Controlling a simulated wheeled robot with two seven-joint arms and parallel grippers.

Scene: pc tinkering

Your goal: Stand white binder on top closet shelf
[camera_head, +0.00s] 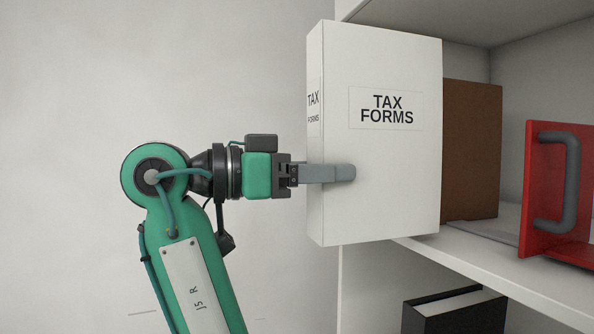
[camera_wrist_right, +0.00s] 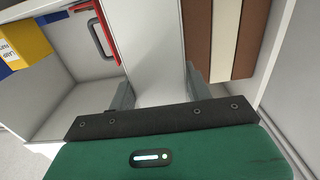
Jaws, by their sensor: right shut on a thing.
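The white binder (camera_head: 390,180), labelled TAX FORMS on its side and spine, is upright at the front edge of the closet shelf (camera_head: 480,262). My right gripper (camera_head: 345,173) comes in level from the left and is shut on it, with one finger across its near face. The right wrist view shows the binder (camera_wrist_right: 155,45) between both fingers (camera_wrist_right: 158,92). Its lower edge is close to shelf level in the head view; whether it touches the shelf I cannot tell. My left gripper is not in view.
A brown upright block (camera_head: 472,150) stands behind the binder. A red item with a grey handle (camera_head: 555,180) stands on the shelf at right. A black and white item (camera_head: 455,310) is on a level below. The wrist view shows a yellow item (camera_wrist_right: 25,38) and bare shelf.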

